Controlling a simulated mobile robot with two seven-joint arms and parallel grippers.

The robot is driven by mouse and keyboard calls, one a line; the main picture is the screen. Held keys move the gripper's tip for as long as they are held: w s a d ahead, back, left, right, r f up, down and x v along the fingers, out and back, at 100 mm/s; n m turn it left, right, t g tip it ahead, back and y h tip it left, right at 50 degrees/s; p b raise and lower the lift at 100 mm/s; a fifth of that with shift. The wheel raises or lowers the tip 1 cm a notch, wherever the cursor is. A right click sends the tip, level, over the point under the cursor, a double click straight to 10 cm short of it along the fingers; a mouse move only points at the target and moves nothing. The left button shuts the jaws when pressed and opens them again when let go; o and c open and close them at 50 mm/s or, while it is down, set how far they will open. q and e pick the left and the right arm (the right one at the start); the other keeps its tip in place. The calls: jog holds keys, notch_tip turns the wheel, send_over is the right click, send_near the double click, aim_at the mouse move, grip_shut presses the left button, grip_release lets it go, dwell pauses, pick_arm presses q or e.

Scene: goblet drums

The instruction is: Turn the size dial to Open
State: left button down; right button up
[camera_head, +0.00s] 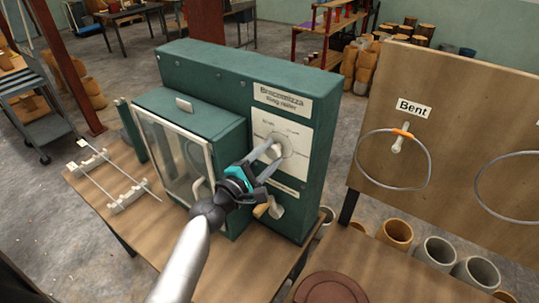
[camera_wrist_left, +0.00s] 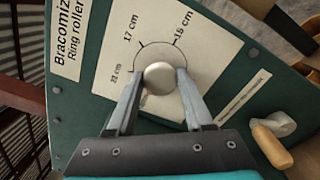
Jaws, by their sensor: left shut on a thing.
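The size dial is a round pale metal knob (camera_wrist_left: 159,79) on a white panel (camera_head: 292,128) on the front of the green ring roller (camera_head: 215,72). In the left wrist view, marks around it read 17 cm and 15 cm, with a smaller unclear one at the left; I cannot make out an Open mark. My left gripper (camera_head: 270,160) reaches the panel from the front. It also shows in the left wrist view (camera_wrist_left: 157,88), its two fingers on either side of the knob and shut on it. The knob's pointer is hidden. My right gripper is not in view.
A wooden-handled lever (camera_wrist_left: 272,145) sits below the dial, close to my left gripper. A clear-fronted guard box (camera_head: 178,150) stands left of it. A wooden board (camera_head: 450,125) with hanging rings is at the right. A brown disc (camera_head: 330,288) lies at the table's front.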

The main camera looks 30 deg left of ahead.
pick_arm(q)
jog(key=shift+c, duration=1.5)
grip_release()
jog(key=s+a+b, duration=0.2)
jog(key=s+b, duration=0.2)
jog(key=s, duration=1.1)
jog(key=shift+b, duration=0.35)
jog(key=shift+s, duration=0.15)
